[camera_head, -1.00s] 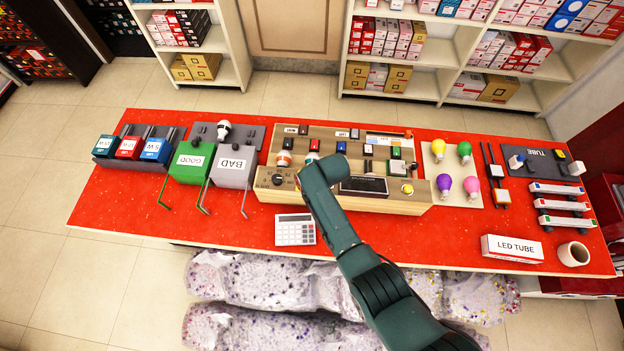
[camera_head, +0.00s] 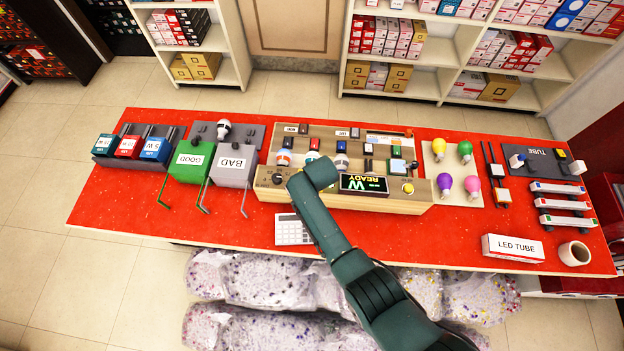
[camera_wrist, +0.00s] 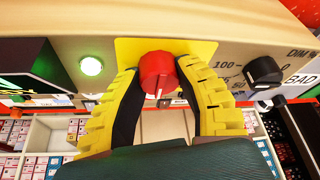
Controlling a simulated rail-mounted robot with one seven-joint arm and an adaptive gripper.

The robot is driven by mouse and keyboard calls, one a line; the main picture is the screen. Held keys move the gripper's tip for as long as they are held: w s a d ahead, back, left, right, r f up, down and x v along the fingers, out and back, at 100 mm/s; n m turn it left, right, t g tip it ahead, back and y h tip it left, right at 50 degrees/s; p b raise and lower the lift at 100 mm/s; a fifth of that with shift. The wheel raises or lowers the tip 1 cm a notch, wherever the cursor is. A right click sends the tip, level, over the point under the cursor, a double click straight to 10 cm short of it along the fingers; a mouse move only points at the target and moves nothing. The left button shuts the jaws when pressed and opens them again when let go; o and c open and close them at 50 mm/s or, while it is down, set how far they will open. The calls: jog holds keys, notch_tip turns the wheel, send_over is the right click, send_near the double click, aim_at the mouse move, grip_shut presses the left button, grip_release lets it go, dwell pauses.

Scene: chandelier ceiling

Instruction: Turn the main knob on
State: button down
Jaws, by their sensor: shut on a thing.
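The main knob (camera_wrist: 158,73) is red and sits on a yellow plate (camera_wrist: 199,52) on the front of the wooden test panel, as the wrist view shows. Its white mark points down in that view. My gripper (camera_wrist: 158,86) has ridged yellow fingers, one on each side of the knob, and it is shut on it. A lamp (camera_wrist: 92,66) beside the knob glows green. My arm hides the knob and gripper there.
A black dimmer dial (camera_wrist: 263,72) is close beside the right finger. A calculator (camera_head: 292,230) lies on the red table (camera_head: 130,215), partly behind my arm. GOOD (camera_head: 190,161) and BAD (camera_head: 233,163) bins stand left of the panel. Colored bulbs (camera_head: 445,182) stand right.

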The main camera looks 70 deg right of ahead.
jog(key=shift+s+a+f, duration=0.1)
jog(key=shift+f, duration=0.1)
jog(key=c, duration=0.7)
grip_release()
jog(key=shift+r, duration=0.1)
jog(key=shift+o, duration=0.2)
jog(key=shift+r, duration=0.1)
jog(key=shift+r, duration=0.3)
jog(key=v, duration=1.1)
jog(key=shift+a+r, duration=0.1)
jog(key=shift+r, duration=0.1)
